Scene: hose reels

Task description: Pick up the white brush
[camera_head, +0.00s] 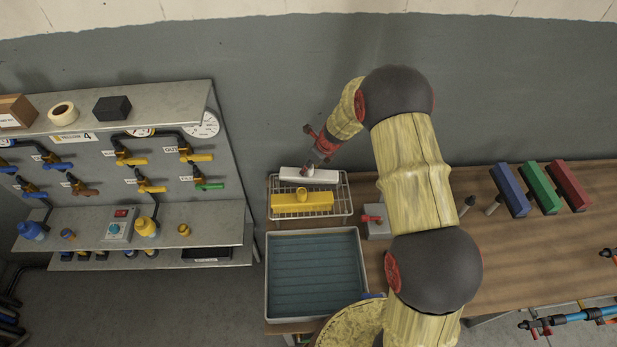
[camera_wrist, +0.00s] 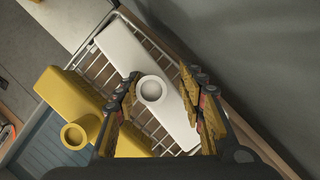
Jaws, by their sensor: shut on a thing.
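The white brush is a long white block (camera_head: 320,176) with a round hollow knob on top, over the back of the wire rack (camera_head: 346,200). In the wrist view the white brush (camera_wrist: 176,102) runs diagonally between my fingers. My gripper (camera_wrist: 160,84) is shut on it, one finger on each side with the knob between them. In the head view my gripper (camera_head: 305,171) reaches down to the brush from above. I cannot tell whether the brush touches the rack. A yellow brush (camera_head: 318,201) of the same kind lies beside it, nearer the front of the rack.
A grey-blue basin (camera_head: 314,275) stands in front of the rack. A grey box with a red handle (camera_head: 375,221) is right of the rack. Blue, green and red blocks (camera_head: 540,188) stand farther right on the wooden bench. A wall is close behind the rack.

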